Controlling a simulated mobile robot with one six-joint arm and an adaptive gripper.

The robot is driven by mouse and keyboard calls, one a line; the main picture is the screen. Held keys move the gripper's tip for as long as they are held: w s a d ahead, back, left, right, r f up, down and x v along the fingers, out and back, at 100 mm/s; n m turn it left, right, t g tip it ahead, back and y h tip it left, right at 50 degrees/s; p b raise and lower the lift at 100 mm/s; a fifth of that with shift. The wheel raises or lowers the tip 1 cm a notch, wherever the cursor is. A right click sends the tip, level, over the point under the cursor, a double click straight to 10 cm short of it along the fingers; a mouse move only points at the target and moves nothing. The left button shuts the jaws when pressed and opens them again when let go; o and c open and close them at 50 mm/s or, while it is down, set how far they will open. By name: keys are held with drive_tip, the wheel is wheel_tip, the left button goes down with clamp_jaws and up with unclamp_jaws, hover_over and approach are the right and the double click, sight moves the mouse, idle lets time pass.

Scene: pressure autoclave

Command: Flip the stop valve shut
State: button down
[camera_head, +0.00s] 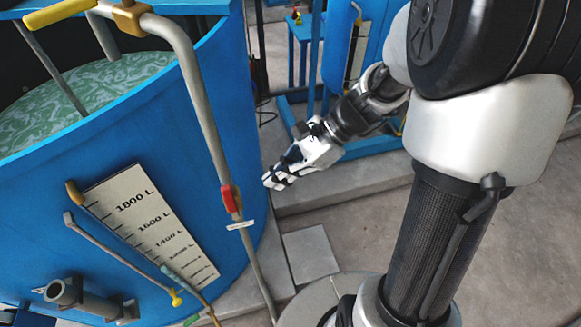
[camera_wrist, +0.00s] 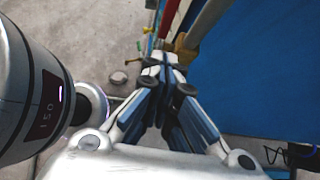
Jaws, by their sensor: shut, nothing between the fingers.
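A red valve handle (camera_head: 230,198) sits on the grey vertical pipe at the front of the blue tank, lying along the pipe, with a small white tag (camera_head: 240,225) just below it. A yellow lever (camera_head: 58,13) on a brass valve body (camera_head: 130,14) is at the top of the same pipe. I cannot tell from the tag which of them is the stop valve. My gripper (camera_head: 272,181) is right of the pipe, fingers pointing left, apart from the red handle. In the wrist view its fingertips (camera_wrist: 164,66) are together and empty; a red strip (camera_wrist: 208,24) shows beyond them.
The blue tank (camera_head: 120,210) with greenish liquid (camera_head: 85,95) fills the left, with a volume scale (camera_head: 150,225) and thin pipes on its wall. Stone slabs (camera_head: 310,252) lie below my gripper. Another blue frame (camera_head: 310,100) stands behind my arm. Open floor is at the right.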

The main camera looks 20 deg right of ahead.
sight(228, 192)
drive_tip(key=a+f+b, duration=0.1)
drive_tip(key=a+f, duration=0.1)
drive_tip(key=a, duration=0.4)
drive_tip(key=shift+w+a, duration=0.1)
drive_tip(key=shift+a, duration=0.05)
drive_tip(key=a+h+p, duration=0.1)
drive_tip(key=p, duration=0.1)
drive_tip(key=a+h+p, duration=0.1)
drive_tip(key=a+p, duration=0.1)
drive_tip(key=a+r+h+p, duration=0.1)
drive_tip(key=p, duration=0.2)
drive_tip(key=shift+w+a, duration=0.1)
drive_tip(key=shift+a, duration=0.25)
drive_tip(key=shift+d, duration=0.1)
